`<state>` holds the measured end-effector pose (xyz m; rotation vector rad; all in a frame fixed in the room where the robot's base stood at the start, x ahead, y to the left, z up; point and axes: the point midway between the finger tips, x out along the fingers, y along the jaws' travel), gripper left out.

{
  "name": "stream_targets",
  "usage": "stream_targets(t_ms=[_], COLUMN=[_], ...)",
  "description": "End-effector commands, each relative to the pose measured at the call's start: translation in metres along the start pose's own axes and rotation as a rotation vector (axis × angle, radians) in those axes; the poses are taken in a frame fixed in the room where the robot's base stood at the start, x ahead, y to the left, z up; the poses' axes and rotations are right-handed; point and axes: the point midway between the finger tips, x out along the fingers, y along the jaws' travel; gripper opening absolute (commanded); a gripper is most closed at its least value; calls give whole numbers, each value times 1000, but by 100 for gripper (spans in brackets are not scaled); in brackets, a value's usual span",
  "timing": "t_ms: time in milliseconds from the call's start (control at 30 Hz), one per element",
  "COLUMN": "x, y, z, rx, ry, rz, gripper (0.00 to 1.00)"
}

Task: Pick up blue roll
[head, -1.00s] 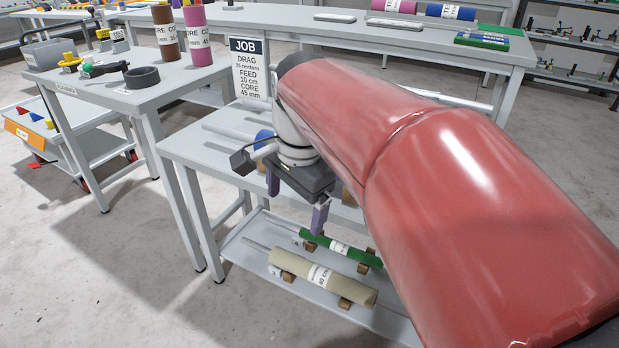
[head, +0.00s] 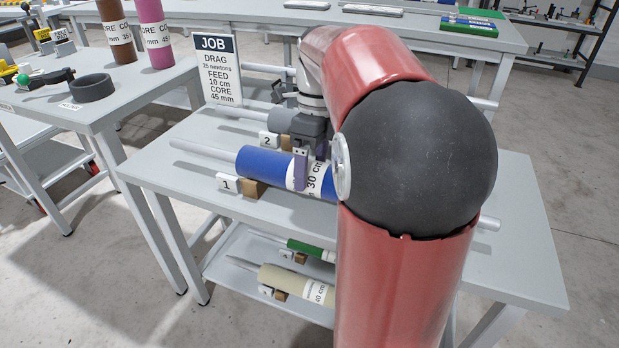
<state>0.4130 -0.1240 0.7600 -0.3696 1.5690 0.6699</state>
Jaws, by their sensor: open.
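The blue roll (head: 262,163) lies on its side on the near table, on a wooden block behind the plate marked 1. A grey rod sticks out of its left end. A white label reading 30 cm wraps its middle, and my arm hides its right part. My gripper (head: 311,165) is over the label, fingers pointing down. One purple finger shows in front of the roll's near side; the other is mostly hidden. The jaws are open. I cannot tell whether a finger touches the roll.
A grey roll (head: 281,119) lies behind, by plate 2. The JOB sign (head: 218,71) stands at the table's back left. Green (head: 308,249) and cream (head: 291,281) rolls lie on the shelf below. Brown and pink rolls stand on the left table. The near table's left front is clear.

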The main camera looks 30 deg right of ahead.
Motion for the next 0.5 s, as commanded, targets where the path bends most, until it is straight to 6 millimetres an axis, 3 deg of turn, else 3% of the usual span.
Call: stream_targets(t_ms=[167, 433, 500], x=[22, 25, 25], y=[0, 0, 0], z=[0, 0, 0], rx=[-1, -2, -2], ry=[0, 0, 0], rz=[0, -1, -1], gripper=[86, 86, 78])
